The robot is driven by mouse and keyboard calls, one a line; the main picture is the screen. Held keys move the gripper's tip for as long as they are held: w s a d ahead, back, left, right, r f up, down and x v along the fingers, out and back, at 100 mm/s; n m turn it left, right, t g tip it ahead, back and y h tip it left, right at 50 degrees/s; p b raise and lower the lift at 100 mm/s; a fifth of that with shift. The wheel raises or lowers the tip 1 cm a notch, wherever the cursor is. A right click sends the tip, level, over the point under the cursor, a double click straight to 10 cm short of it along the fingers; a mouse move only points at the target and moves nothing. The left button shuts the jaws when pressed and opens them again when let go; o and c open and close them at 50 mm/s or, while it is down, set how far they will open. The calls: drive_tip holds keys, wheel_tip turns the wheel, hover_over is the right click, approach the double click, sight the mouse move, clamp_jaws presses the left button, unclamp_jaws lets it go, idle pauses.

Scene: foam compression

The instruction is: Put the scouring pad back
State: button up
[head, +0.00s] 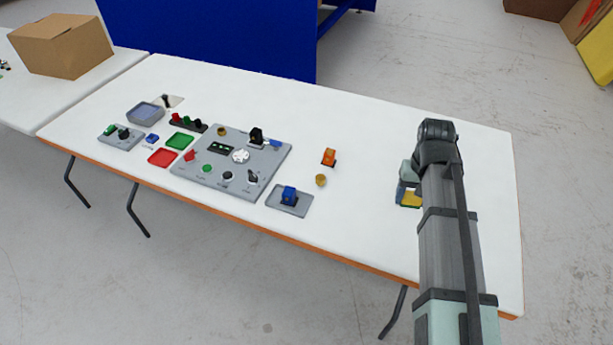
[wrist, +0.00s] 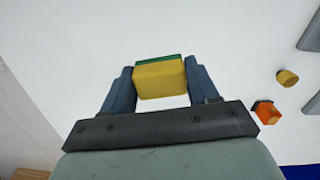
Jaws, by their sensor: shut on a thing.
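The scouring pad is a yellow block with a green layer along one side. In the wrist view the scouring pad (wrist: 160,80) sits between the two fingers of my gripper (wrist: 159,68), which is shut on it. In the head view the scouring pad (head: 411,200) shows as a small yellow patch under my gripper (head: 407,190), near the right end of the white table. My arm partly hides it there. I cannot tell whether the pad touches the table.
On the white table (head: 350,230), an orange block (head: 328,157) and a brass-coloured knob (head: 321,180) stand left of my gripper. Farther left are a blue switch on a grey plate (head: 289,197), a grey control panel (head: 215,180) and a grey tray (head: 146,113). The table around my gripper is clear.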

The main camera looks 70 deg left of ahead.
drive_tip(key=s+a+n, duration=0.3)
drive_tip(key=s+a, duration=1.7)
drive_tip(key=s, duration=0.2)
drive_tip(key=m, duration=0.3)
hover_over(294, 177)
drive_tip(key=shift+a+f+m, duration=0.1)
drive_tip(key=shift+f+m, duration=0.55)
drive_tip(key=shift+f, duration=1.75)
drive_tip(key=shift+f+m, duration=0.65)
drive_tip(key=shift+f, duration=1.75)
drive_tip(key=shift+f, duration=0.1)
drive_tip(key=o, duration=1.1)
